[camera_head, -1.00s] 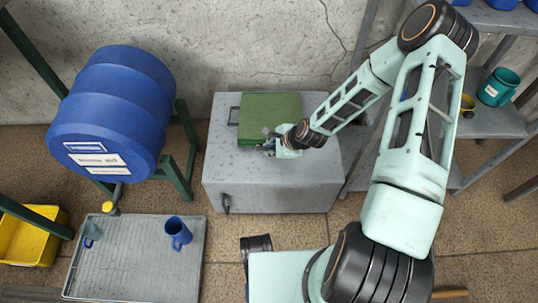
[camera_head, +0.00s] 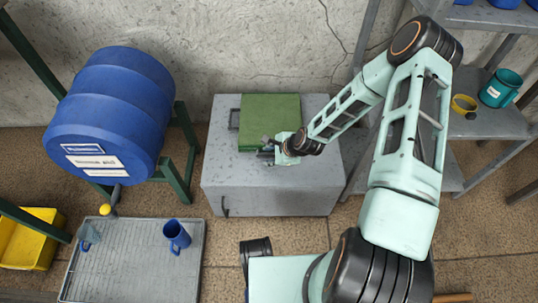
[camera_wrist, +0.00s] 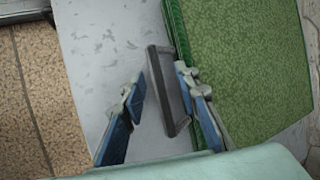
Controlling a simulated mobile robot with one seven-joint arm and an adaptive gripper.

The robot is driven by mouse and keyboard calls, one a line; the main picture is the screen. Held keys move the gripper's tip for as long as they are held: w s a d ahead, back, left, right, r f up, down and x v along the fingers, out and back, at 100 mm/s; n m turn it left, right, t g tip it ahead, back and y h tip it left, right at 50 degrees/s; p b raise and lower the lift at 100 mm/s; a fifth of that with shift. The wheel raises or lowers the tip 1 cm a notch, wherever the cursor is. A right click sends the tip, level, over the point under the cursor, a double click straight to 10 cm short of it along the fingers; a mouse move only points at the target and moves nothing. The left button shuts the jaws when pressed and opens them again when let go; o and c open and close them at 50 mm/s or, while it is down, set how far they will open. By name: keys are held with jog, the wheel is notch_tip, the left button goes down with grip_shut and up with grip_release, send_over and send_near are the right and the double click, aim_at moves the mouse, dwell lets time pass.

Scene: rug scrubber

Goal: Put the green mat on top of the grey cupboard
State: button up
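The green mat (camera_head: 270,115) is a thick flat slab lying on the top of the grey cupboard (camera_head: 315,172). It fills the right side of the wrist view (camera_wrist: 250,65). A dark frame-like handle (camera_wrist: 160,85) shows beside the mat's near edge in the wrist view. My gripper (camera_head: 266,151) is over the cupboard top at the mat's near edge. In the wrist view my gripper (camera_wrist: 160,80) is open, with the handle showing between its fingers. I cannot tell whether either finger touches the handle or the mat.
A blue barrel (camera_head: 105,125) on a green stand is to the left. A grey tray (camera_head: 140,265) with a blue mug (camera_head: 177,236) lies in front of it, near a yellow crate (camera_head: 30,238). A grey shelf (camera_head: 480,125) stands at the right. The wall is close behind the cupboard.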

jog(key=p+v, duration=0.3)
jog(key=v, duration=0.9)
jog(key=shift+p, duration=0.4)
jog(key=shift+w, duration=0.1)
